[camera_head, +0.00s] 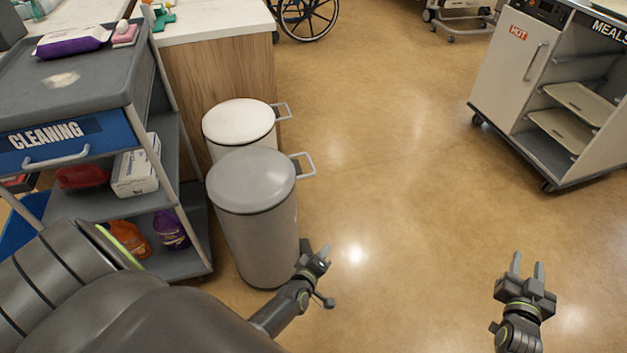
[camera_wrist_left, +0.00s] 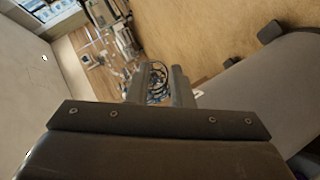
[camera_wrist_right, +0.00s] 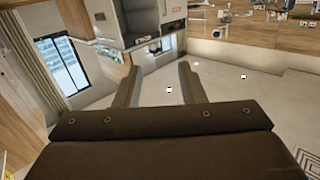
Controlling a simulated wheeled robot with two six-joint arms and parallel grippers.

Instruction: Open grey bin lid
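The grey bin (camera_head: 259,240) stands on the floor left of centre in the head view. Its round grey lid (camera_head: 252,180) lies flat and closed on top. A light loop handle (camera_head: 306,164) sticks out from the lid's right side. My left gripper (camera_head: 318,250) is beside the bin's lower right side in the picture, below the handle and apart from it. Its fingers show a narrow empty gap in the left wrist view (camera_wrist_left: 160,85). My right gripper (camera_head: 527,262) is open and empty over bare floor at the lower right, far from the bin.
A white-lidded bin (camera_head: 238,122) stands just behind the grey one. A cleaning cart (camera_head: 70,95) stands close on the left, and a wooden counter (camera_head: 220,70) is behind. A meal cart (camera_head: 540,85) stands at the upper right. The floor (camera_head: 400,190) right of the bins is clear.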

